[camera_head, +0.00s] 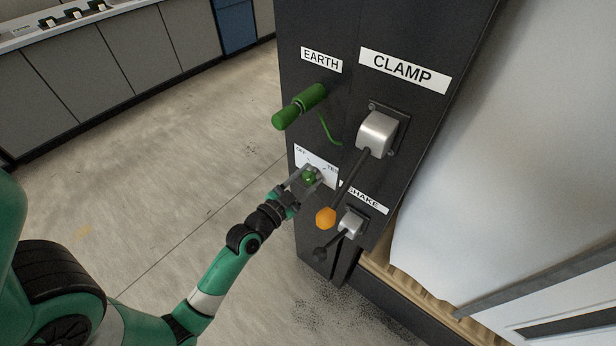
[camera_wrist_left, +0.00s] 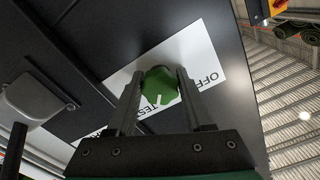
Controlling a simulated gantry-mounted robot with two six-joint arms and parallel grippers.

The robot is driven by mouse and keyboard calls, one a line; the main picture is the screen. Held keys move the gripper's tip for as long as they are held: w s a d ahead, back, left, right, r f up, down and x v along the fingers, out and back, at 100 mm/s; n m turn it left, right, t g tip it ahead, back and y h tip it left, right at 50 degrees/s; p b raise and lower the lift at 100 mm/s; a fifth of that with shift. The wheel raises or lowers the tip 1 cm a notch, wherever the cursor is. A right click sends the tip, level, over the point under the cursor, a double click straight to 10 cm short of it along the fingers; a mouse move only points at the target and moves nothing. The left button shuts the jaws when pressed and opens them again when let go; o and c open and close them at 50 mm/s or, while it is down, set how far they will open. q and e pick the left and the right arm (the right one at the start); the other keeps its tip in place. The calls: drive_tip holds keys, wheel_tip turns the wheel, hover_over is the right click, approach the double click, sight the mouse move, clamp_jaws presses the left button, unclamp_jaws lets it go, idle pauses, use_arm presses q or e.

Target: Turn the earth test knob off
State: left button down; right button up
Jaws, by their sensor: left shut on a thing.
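The green earth test knob (camera_head: 310,176) sits on a white plate (camera_head: 327,178) marked OFF and TEST, on the dark panel under the EARTH label (camera_head: 321,59). My left gripper (camera_head: 307,179) is at the knob. In the left wrist view the fingers (camera_wrist_left: 158,88) stand on either side of the green knob (camera_wrist_left: 160,82) and are shut on it. A small white mark shows on the knob's near face, on the side towards the word TEST. OFF is at the right of the plate (camera_wrist_left: 207,68) there. My right gripper is not in view.
A green handle (camera_head: 299,106) sticks out above the plate. The SHAKE lever (camera_head: 351,223) is lower right. Open floor (camera_head: 200,140) lies left.

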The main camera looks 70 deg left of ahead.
use_arm(q)
drive_tip(key=n+p, duration=0.1)
drive_tip(key=n, duration=0.3)
drive_tip(key=n+p, duration=0.1)
drive_tip(key=n, duration=0.3)
drive_tip(key=shift+d+n, duration=0.1)
drive_tip(key=shift+n, duration=0.2)
drive_tip(key=n+p, duration=0.1)
drive_tip(key=n, duration=0.3)
drive_tip(key=shift+n, duration=0.3)
drive_tip(key=shift+w+n+p, duration=0.1)
drive_tip(key=shift+n+p, duration=0.35)
drive_tip(key=shift+n, duration=1.45)
drive_tip(key=shift+c, duration=1.5)
unclamp_jaws()
drive_tip(key=shift+d, duration=0.1)
